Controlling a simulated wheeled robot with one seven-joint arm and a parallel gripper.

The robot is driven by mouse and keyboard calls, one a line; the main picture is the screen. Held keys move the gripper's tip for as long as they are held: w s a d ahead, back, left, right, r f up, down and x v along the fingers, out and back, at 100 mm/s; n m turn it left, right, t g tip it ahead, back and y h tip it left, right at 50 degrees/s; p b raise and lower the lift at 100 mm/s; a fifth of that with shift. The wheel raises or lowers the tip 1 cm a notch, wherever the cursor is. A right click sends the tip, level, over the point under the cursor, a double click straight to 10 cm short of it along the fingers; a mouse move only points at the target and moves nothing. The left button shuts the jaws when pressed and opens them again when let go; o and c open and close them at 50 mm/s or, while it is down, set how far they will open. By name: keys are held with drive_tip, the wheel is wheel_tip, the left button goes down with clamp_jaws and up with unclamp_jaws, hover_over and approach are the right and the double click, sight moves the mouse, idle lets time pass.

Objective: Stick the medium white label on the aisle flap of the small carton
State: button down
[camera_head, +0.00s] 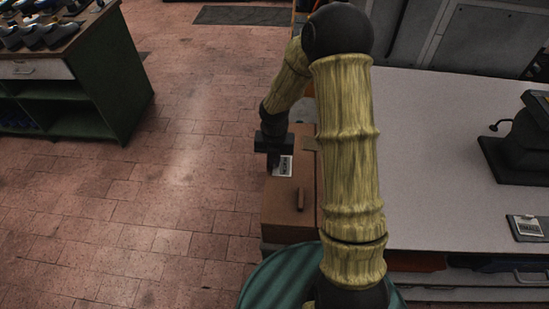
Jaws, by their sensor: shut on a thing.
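A brown carton (283,222) stands at the left end of the pale worktable, partly hidden behind my arm. My gripper (273,165) points down over the carton's far left part. It is shut on a white label (284,167) with dark print, which shows just right of the fingers. The label is at or very near the carton's top. I cannot tell whether it touches the carton, and its print is too small to read.
The pale worktable (440,150) carries a dark machine (520,140) and a dark plate with a white label (527,227) at right. A green cabinet (115,75) stands far left. The tiled floor between is clear.

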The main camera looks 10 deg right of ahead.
drive_tip(key=shift+s+f, duration=0.1)
idle(0.3)
drive_tip(key=c, duration=1.5)
unclamp_jaws()
drive_tip(key=o, duration=0.4)
drive_tip(key=shift+r+p, duration=3.6)
